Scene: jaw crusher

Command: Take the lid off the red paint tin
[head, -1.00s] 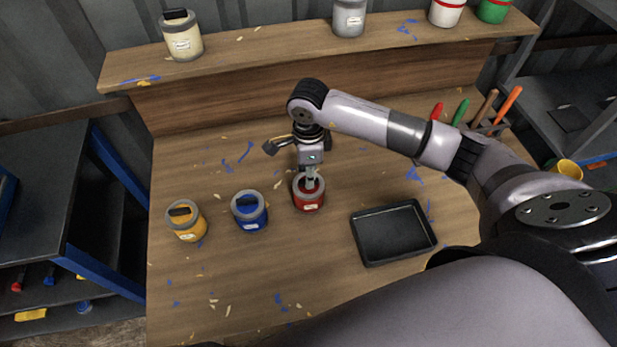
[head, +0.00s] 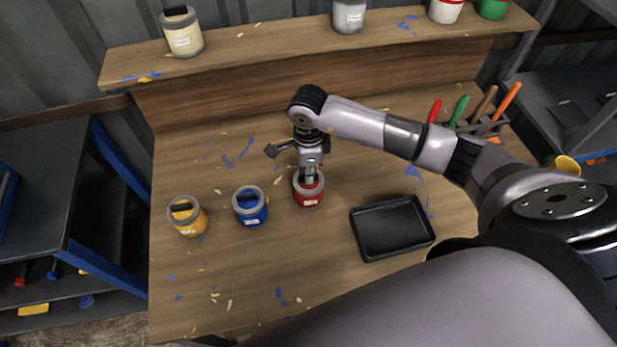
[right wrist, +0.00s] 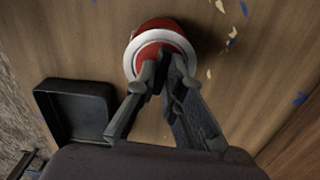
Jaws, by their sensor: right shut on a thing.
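The red paint tin (head: 309,199) stands upright on the workbench, right of the blue tin, with a pale grey rim. Its lid (right wrist: 158,38) is red and sits within the rim in the right wrist view. My right gripper (head: 309,181) is above the tin, pointing down. In the right wrist view its fingers (right wrist: 163,73) are brought together at the lid, shut on its handle, which they mostly hide. The lid appears to be seated on the tin; no gap shows. My left gripper is in neither view.
A blue tin (head: 250,211) and a yellow tin (head: 188,222) stand to the left. An empty black tray (head: 391,251) lies to the right. A tool rack (head: 483,129) is at the right back. More tins stand on the raised shelf (head: 270,44). The front of the bench is clear.

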